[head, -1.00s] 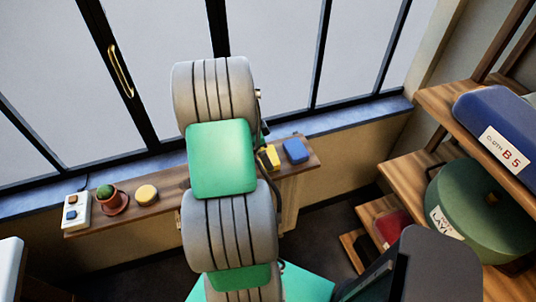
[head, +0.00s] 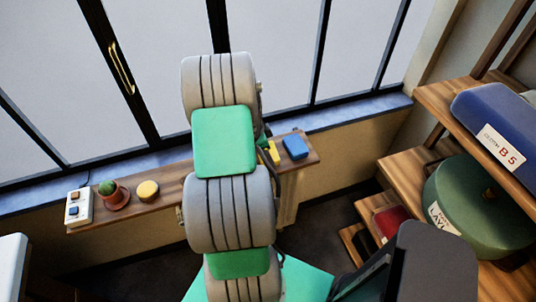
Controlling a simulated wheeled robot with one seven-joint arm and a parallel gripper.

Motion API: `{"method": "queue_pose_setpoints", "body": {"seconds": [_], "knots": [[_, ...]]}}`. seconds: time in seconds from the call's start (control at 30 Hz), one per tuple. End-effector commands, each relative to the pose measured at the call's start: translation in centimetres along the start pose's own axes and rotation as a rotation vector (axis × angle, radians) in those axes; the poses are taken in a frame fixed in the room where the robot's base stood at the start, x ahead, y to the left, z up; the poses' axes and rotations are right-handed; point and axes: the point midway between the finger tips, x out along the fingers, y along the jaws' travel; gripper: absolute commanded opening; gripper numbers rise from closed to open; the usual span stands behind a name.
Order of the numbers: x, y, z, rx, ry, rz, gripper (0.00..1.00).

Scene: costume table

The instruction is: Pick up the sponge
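A blue block (head: 294,146) lies near the right end of a narrow wooden shelf below the window. A yellow piece (head: 273,152) lies just left of it, partly hidden by my arm. A round yellow, puck-like thing (head: 148,190) sits further left on the shelf. I cannot tell for sure which of these is the sponge. My grey and green arm reaches up the middle of the view over the shelf. My gripper is hidden behind the arm links, so its fingers and any contact do not show.
The wooden shelf (head: 228,183) also carries a potted cactus (head: 112,195) and a white switch box (head: 79,208) at its left. A window stands behind it. At the right, stepped wooden shelving holds a blue case (head: 495,120) and a round green case (head: 478,215).

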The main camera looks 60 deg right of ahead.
Motion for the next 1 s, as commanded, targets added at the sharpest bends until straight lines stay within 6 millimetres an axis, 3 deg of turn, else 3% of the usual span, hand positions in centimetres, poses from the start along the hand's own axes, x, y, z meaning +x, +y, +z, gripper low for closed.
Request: {"method": "queue_pose_setpoints", "body": {"seconds": [0.37, 0.57, 0.8, 1.0], "knots": [[-0.3, -0.1, -0.1, 0.001, 0.0, -0.002, 0.48], [-2.8, -0.2, -0.9, 0.003, 0.001, -0.008, 0.48], [-9.7, 5.1, -0.3, 0.0, 0.0, -0.008, 0.48], [-12.5, 9.9, 1.2, -0.002, 0.0, -0.007, 0.48]]}}
